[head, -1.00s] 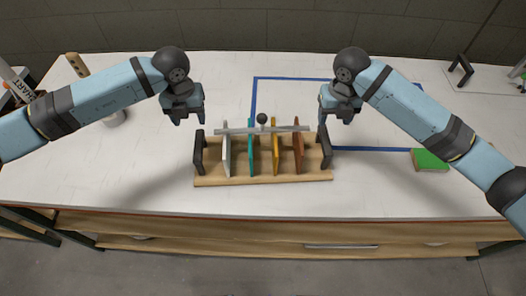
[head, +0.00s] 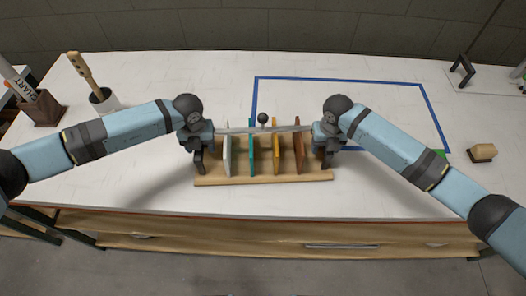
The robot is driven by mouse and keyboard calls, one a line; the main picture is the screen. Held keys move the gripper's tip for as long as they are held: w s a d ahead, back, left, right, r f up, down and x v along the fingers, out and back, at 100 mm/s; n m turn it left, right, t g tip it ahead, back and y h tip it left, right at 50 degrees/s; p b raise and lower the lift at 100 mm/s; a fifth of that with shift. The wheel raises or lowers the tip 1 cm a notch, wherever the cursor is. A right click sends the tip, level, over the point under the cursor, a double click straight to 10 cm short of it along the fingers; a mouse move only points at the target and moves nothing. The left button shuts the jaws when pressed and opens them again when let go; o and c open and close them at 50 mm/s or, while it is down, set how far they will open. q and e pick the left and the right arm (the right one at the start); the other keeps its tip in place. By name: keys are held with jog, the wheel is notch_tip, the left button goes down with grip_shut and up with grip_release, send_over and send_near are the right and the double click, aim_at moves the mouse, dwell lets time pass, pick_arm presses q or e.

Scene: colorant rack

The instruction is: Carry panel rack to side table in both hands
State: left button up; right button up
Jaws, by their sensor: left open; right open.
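The panel rack (head: 262,180) stands on the white table near its front edge. It has a wooden base, several upright panels in white, teal, yellow and brown, and a grey bar (head: 240,129) with a dark ball knob (head: 263,118) across the top. Dark end handles stand at its left and right ends, now largely hidden by my grippers. My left gripper (head: 197,162) is open at the left handle. My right gripper (head: 328,154) is open at the right handle. I cannot tell whether the fingers touch the handles. No side table is clearly identifiable.
A blue tape outline (head: 340,78) marks the white table (head: 150,185) behind the rack. A cup with a brush (head: 103,98) and a brown box (head: 40,108) stand at the left. A wooden block (head: 481,153) and dark handle (head: 461,70) are at the right.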

pick_arm(q)
grip_shut()
pick_arm(e)
grip_shut()
pick_arm(q)
jog(key=shift+r, duration=0.15)
pick_arm(e)
jog(key=shift+r, duration=0.15)
